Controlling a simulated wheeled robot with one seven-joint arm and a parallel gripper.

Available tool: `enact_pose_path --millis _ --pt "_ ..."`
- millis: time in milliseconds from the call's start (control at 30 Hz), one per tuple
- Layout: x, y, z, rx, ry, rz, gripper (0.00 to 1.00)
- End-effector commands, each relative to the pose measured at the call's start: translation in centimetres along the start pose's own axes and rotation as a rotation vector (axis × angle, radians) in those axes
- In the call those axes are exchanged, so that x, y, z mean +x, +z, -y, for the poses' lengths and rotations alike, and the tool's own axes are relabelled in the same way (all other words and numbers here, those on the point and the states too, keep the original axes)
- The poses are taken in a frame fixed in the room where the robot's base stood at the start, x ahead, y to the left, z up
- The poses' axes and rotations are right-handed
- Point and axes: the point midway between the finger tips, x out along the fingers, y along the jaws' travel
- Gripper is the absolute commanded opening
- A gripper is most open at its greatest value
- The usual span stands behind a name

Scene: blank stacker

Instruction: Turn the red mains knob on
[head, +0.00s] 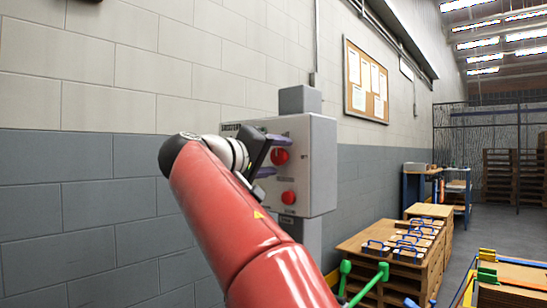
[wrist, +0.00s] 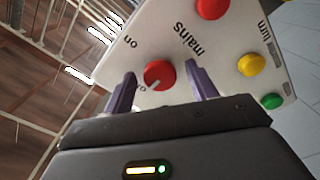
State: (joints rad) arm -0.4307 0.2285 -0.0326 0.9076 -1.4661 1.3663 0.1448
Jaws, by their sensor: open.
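The red mains knob (wrist: 159,73) is on the face of a light grey control box, next to the printed word "mains". Its white pointer mark points to the lower left in the wrist view, toward a partly hidden label starting with "o". The "on" label is at the knob's upper left, away from the pointer. My gripper (wrist: 161,79) is open, with one purple finger on each side of the knob. I cannot tell whether the fingers touch it. In the head view, my gripper (head: 267,150) is at the box's upper red knob (head: 280,157).
The control box (head: 318,165) is mounted by a block wall. A second red control (wrist: 212,8), a yellow one (wrist: 250,65) and a green one (wrist: 272,101) share its face. Wooden pallets with blue-handled pieces (head: 400,246) stand at right, with open floor beyond.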

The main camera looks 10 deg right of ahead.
Motion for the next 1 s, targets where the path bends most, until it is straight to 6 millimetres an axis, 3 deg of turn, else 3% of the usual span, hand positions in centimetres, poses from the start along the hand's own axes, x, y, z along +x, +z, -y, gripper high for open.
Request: enact_pose_path --millis 33,367,667,1000 --pt "-0.01 0.0 0.01 0.0 0.0 0.0 0.54" --pt "-0.03 0.0 0.01 0.0 0.0 0.0 0.13" --pt "-0.04 0.03 0.1 0.042 -0.001 0.0 0.13" --pt "-0.07 0.07 0.27 0.271 0.0 -0.001 0.13"
